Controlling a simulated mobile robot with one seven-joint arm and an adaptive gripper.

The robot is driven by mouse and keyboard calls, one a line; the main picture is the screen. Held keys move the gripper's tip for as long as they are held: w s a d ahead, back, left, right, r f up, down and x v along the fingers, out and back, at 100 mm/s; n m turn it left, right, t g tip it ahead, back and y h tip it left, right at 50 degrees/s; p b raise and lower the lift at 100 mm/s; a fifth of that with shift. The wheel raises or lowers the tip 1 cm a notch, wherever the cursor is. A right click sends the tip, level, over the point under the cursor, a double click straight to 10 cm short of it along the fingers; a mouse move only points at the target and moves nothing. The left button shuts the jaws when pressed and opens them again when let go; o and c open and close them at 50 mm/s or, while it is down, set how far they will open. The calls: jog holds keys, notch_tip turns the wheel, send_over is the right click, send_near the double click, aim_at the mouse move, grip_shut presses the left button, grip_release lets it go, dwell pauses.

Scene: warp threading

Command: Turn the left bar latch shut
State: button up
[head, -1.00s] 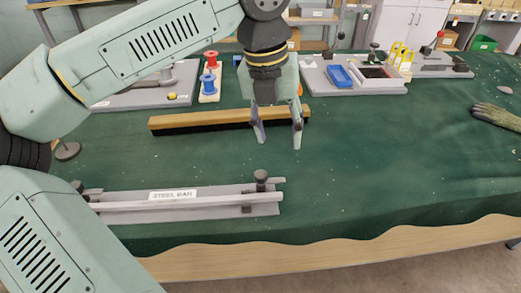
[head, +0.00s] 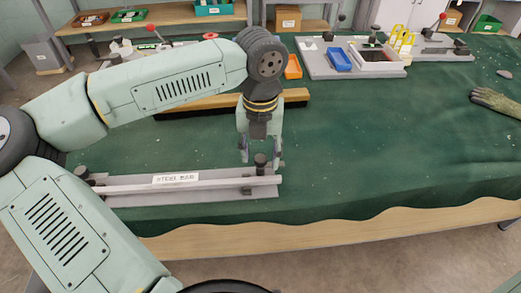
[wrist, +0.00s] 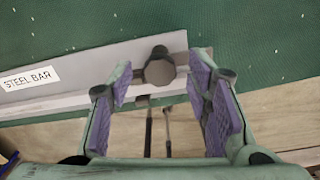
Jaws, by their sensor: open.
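A grey fixture plate (head: 225,190) lies along the table's front edge with a pale bar labelled STEEL BAR (head: 130,187) on it. A dark latch knob (head: 82,173) stands at the bar's left end in the head view. Another dark latch knob (head: 260,161) stands at its right end. My gripper (head: 259,154) is open and points down at the right-end knob. In the wrist view the round knob top (wrist: 159,69) shows between the purple finger pads of my gripper (wrist: 163,85), with gaps on both sides. I cannot tell how either latch is turned.
A long wooden-backed brush (head: 205,101) lies behind the fixture. A grey board with a blue tray (head: 340,59) stands farther back. A hand-like object (head: 497,102) lies at the right. The green cloth (head: 390,140) right of the fixture is clear.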

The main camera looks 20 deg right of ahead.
jog(key=shift+c, duration=0.2)
grip_shut()
dwell(0.4)
